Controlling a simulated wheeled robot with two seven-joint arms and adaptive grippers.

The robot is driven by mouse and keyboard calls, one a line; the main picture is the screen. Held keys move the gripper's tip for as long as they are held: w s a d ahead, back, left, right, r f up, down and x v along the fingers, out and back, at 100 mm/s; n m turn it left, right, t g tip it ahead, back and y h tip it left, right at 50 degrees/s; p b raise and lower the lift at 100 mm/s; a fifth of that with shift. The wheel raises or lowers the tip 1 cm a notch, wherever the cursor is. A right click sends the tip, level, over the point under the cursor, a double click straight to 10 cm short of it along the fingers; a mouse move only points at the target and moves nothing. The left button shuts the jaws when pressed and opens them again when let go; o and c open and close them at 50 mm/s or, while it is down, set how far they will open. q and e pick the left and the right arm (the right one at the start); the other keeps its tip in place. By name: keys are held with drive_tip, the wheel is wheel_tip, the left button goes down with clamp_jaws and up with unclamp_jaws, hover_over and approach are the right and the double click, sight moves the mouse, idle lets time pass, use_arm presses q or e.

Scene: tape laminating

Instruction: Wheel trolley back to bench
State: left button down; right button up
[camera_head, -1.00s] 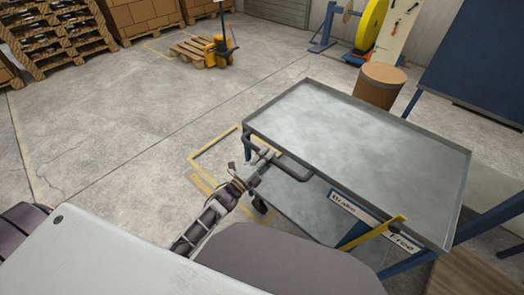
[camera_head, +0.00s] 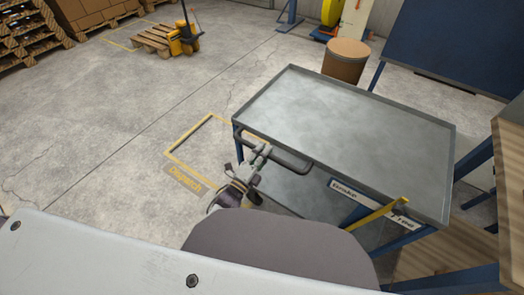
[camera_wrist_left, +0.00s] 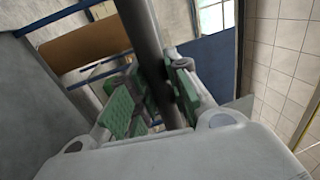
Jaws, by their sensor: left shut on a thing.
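The grey metal trolley (camera_head: 350,135) stands right of centre in the head view, with an empty raised-edge top and a lower shelf partly visible. A dark tubular handle (camera_head: 289,160) sticks out at its left end. My left gripper (camera_head: 262,155) is at this handle and shut on it. In the left wrist view the green-padded fingers (camera_wrist_left: 150,95) lie on either side of the dark handle bar (camera_wrist_left: 150,50). A wooden bench (camera_head: 510,150) with blue legs shows at the right edge, close to the trolley. My right gripper is not in view.
A yellow brake lever (camera_head: 377,214) sits on the trolley's near side beside a Brake/Free label (camera_head: 347,191). A yellow floor outline marked Dispatch (camera_head: 187,179) lies left of the trolley. A brown drum (camera_head: 346,60) and blue panel (camera_head: 450,45) stand behind.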

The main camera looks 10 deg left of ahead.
use_arm(q)
drive_tip(key=c, duration=1.3)
unclamp_jaws()
drive_tip(key=shift+s+d, duration=0.15)
drive_tip(key=shift+d, duration=0.1)
drive_tip(key=shift+a, duration=0.1)
drive_tip(key=shift+v, duration=5.95)
